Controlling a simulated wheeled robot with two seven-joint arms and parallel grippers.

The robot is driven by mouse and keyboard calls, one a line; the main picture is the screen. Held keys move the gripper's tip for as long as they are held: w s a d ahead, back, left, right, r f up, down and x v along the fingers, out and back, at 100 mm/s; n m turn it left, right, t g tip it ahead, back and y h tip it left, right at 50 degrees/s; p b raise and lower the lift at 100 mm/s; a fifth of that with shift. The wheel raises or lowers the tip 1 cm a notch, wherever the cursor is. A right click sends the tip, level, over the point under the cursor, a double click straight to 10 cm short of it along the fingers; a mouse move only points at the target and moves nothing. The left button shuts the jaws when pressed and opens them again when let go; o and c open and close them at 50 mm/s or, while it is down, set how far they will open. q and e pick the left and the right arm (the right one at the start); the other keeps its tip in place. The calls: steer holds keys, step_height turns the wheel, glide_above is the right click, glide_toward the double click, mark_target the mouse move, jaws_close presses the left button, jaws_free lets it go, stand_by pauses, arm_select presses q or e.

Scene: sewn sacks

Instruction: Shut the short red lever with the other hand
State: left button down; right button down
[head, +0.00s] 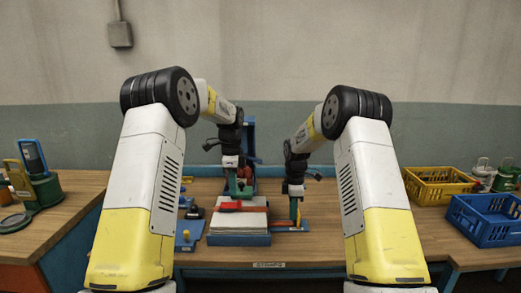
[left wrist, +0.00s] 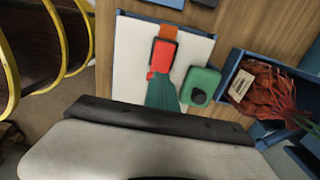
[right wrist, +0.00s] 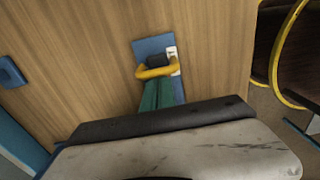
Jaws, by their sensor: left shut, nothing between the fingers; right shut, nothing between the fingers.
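A short red lever (left wrist: 163,52) with an orange strap above it shows in the left wrist view, over a white pad on a blue base; in the head view the red part (head: 238,206) lies on the white top. My left gripper (head: 239,194) is shut and empty. Its green fingers (left wrist: 160,82) end right at the lever's lower end; whether they touch cannot be told. My right gripper (head: 295,218) is shut and empty. In the right wrist view its fingers (right wrist: 158,84) end at a yellow handle (right wrist: 155,72) on a blue plate (right wrist: 150,48); contact is unclear.
A net sack of reddish contents (left wrist: 262,92) lies in a blue tray behind. A yellow crate (head: 437,186) and a blue crate (head: 490,220) stand right. Green items (head: 40,185) stand left.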

arm_select(q)
step_height(320, 180, up, 6)
steer(key=shift+r, duration=0.25)
arm_select(e)
steer(key=shift+d, duration=0.15)
steer(key=c, duration=1.4)
jaws_free()
step_height(320, 180, up, 7)
